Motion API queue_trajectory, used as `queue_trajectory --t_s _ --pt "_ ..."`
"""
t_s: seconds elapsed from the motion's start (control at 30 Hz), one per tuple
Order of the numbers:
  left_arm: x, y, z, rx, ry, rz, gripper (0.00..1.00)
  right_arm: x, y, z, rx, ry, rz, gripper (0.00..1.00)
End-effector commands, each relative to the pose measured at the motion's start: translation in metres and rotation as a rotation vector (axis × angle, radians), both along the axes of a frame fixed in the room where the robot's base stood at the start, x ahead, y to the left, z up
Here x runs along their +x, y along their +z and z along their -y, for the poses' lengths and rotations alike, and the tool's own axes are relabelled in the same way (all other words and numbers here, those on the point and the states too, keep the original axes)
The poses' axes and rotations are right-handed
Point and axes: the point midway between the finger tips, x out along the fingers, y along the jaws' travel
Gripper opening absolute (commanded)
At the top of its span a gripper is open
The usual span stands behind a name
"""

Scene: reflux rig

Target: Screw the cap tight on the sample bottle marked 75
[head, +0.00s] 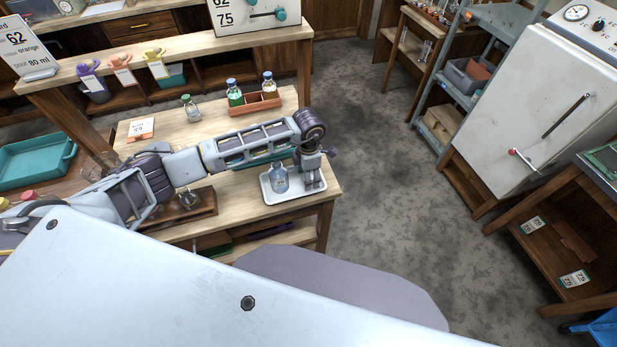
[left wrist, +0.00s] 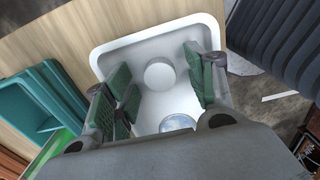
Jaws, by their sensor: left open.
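A clear, bluish bottle (head: 279,180) stands upright in the white tray (head: 271,199) on the wooden bench; its marking is too small to read. My left gripper (head: 313,182) points down over the tray, just right of the bottle. In the left wrist view my left gripper (left wrist: 161,88) is open, with green pads apart. A pale round disc (left wrist: 159,75) lies on the tray between them; I cannot tell if it is the cap. A bluish round shape (left wrist: 177,123), perhaps the bottle, is partly hidden by my gripper body. My right gripper is out of view.
A brown rack (head: 256,104) holds a green bottle (head: 235,96) and a clear bottle (head: 269,84), both blue-capped. A small bottle (head: 190,109) stands to their left. A teal tray (head: 36,160) is at the far left. The bench edge is just right of the white tray.

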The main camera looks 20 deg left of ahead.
Motion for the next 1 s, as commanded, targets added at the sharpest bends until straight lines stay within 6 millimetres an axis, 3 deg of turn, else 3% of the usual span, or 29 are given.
queue_trajectory --t_s 0.23,0.53,1.0 --pt "0.0002 0.0003 -0.0001 0.0 0.0 0.0 0.56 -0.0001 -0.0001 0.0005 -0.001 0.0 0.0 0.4" --pt "0.0002 0.0003 -0.0002 0.0 0.001 0.0 0.21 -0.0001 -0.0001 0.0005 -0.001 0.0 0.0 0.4" --pt "0.0009 0.0046 -0.0003 0.0 0.001 0.002 0.21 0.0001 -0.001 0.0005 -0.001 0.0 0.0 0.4"
